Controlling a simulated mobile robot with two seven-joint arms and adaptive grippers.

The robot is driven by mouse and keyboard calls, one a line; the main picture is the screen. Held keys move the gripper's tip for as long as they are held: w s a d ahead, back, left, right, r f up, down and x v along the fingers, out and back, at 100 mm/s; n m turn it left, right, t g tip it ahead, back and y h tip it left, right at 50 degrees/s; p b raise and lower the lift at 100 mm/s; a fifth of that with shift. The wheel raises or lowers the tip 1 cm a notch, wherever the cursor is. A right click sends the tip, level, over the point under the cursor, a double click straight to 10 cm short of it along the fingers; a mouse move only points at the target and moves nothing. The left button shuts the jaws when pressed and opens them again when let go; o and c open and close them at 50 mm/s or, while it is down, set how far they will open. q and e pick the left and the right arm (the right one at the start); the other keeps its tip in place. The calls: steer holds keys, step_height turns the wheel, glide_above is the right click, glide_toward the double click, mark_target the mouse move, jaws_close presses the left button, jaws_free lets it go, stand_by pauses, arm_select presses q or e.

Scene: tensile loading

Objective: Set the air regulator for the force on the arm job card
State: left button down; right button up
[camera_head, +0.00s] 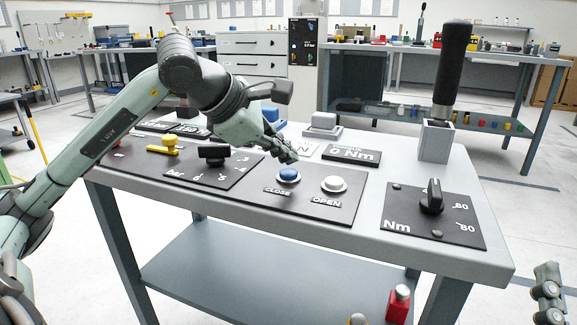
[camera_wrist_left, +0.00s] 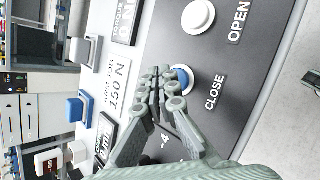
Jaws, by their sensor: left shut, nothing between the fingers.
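The air regulator is a black knob (camera_head: 212,153) on a dark panel marked "bar" in the head view, behind and left of the blue button. The arm job card (camera_wrist_left: 117,83) is white and reads 150 N in the left wrist view. My left gripper (camera_head: 291,156) is shut and empty, with its tips at or just above the blue CLOSE button (camera_head: 288,175). In the left wrist view the fingertips (camera_wrist_left: 163,90) partly cover the blue button (camera_wrist_left: 182,79); I cannot tell whether they touch it. My right gripper (camera_head: 548,290) shows only partly at the lower right edge.
A white OPEN button (camera_head: 333,184) sits beside the blue one. A yellow lever (camera_head: 161,146) is left of the regulator. An Nm dial (camera_head: 432,199) and a black-handled tool in a grey holder (camera_head: 436,141) stand on the right.

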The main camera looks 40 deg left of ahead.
mark_target(285, 173)
arm_select(q)
steer(key=shift+r, duration=0.1)
step_height(285, 173, up, 5)
steer(key=p, duration=0.4)
stand_by(0.3)
stand_by(0.4)
